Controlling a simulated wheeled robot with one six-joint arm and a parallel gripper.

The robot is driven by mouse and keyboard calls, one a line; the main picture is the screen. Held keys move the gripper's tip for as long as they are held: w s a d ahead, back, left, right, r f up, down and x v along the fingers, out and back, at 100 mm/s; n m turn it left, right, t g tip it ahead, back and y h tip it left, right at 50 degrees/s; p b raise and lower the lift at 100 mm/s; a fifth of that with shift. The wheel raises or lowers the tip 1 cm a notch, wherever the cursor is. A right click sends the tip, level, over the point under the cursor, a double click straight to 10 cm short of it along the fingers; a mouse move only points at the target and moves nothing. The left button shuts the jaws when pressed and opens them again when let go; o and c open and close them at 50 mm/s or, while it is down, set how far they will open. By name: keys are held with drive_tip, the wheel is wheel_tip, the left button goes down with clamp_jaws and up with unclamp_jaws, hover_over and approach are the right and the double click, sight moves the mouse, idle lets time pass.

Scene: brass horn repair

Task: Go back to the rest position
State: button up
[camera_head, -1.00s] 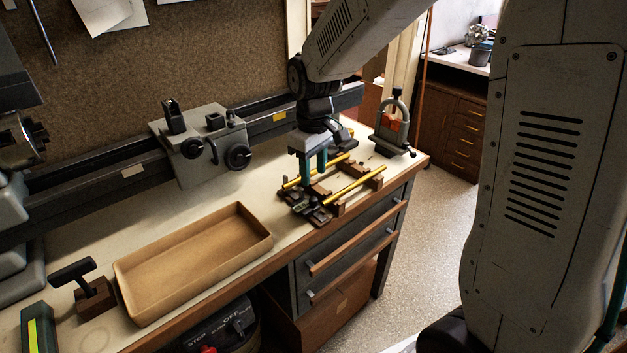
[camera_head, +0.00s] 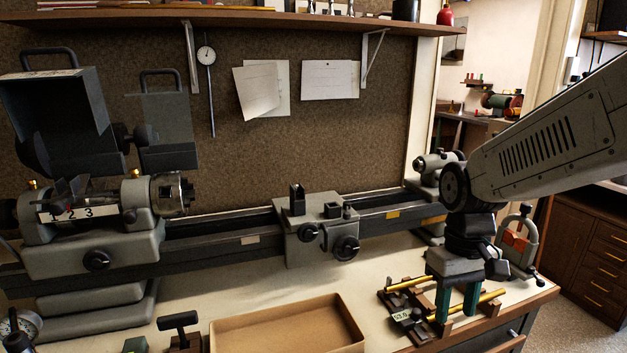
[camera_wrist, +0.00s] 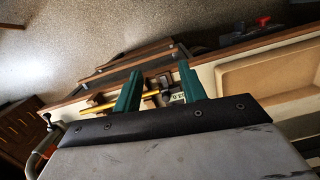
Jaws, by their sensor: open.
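My gripper (camera_head: 457,303) hangs fingers-down at the right end of the bench, over a wooden rack that holds brass rods (camera_head: 478,305). I cannot tell from these views how far the fingertips are above the rack.
A grey lathe (camera_head: 95,250) runs along the back of the bench. An empty tan tray (camera_head: 290,325) lies left of the rack. A clamp-like vise with an orange part (camera_head: 515,242) stands right of my gripper. A shelf (camera_head: 250,20) crosses above.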

drive_tip(key=s+d+r+m+t, duration=0.1)
drive_tip(key=s+r, duration=0.2)
drive_tip(key=s, duration=0.5)
drive_tip(key=s+d+r+m+t, duration=0.1)
drive_tip(key=s+r, duration=0.3)
drive_tip(key=s, duration=0.4)
drive_tip(key=shift+m+t, duration=0.3)
drive_tip(key=shift+t, duration=0.2)
